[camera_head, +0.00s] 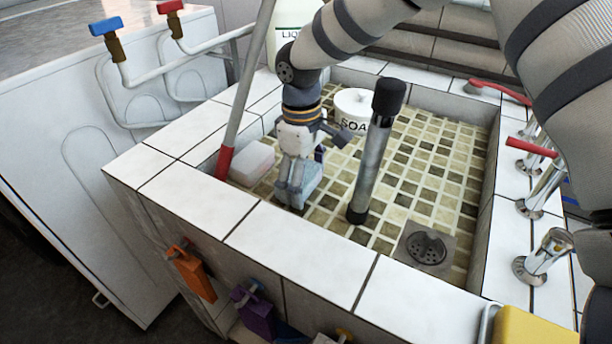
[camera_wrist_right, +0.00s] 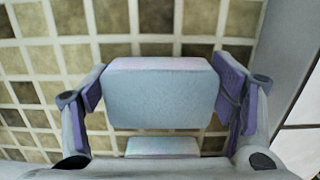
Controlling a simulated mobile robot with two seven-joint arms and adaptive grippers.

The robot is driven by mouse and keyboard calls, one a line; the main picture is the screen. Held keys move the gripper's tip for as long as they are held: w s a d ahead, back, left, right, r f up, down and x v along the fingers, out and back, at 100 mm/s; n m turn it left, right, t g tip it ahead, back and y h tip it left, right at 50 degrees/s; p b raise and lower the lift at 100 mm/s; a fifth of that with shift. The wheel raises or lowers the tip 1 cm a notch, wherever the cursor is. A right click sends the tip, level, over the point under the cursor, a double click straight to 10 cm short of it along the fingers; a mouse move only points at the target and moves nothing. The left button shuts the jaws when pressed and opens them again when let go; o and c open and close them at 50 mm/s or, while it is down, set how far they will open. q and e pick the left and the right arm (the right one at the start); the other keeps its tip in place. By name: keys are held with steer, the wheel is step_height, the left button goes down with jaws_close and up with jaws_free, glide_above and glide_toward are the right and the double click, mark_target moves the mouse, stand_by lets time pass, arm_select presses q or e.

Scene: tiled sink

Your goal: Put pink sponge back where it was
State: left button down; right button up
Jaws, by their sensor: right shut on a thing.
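My right gripper (camera_head: 292,190) points down inside the tiled sink (camera_head: 400,176), near its left front corner. It is shut on a pale blue sponge (camera_head: 308,184), low over the sink floor; I cannot tell if it touches the floor. In the right wrist view the pale blue sponge (camera_wrist_right: 160,92), pinkish along its top edge, sits between the two purple-padded fingers (camera_wrist_right: 160,95). A pale pinkish-white sponge (camera_head: 252,163) lies in the sink's left corner, just left of the gripper. My left gripper is not in view.
A dark-topped grey post (camera_head: 371,150) stands right of the gripper. A white soap tub (camera_head: 353,106) is behind it. A red-tipped rod (camera_head: 232,130) leans at the left rim. A drain (camera_head: 427,248) is at right front; taps (camera_head: 543,255) line the right rim.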

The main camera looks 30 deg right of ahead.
steer(key=shift+f, duration=0.3)
steer(key=o, duration=1)
steer(key=r, duration=1.3)
steer(key=shift+w+a+r+p, duration=0.1)
steer(key=shift+w+a+p, duration=0.05)
steer(key=shift+w+p, duration=0.15)
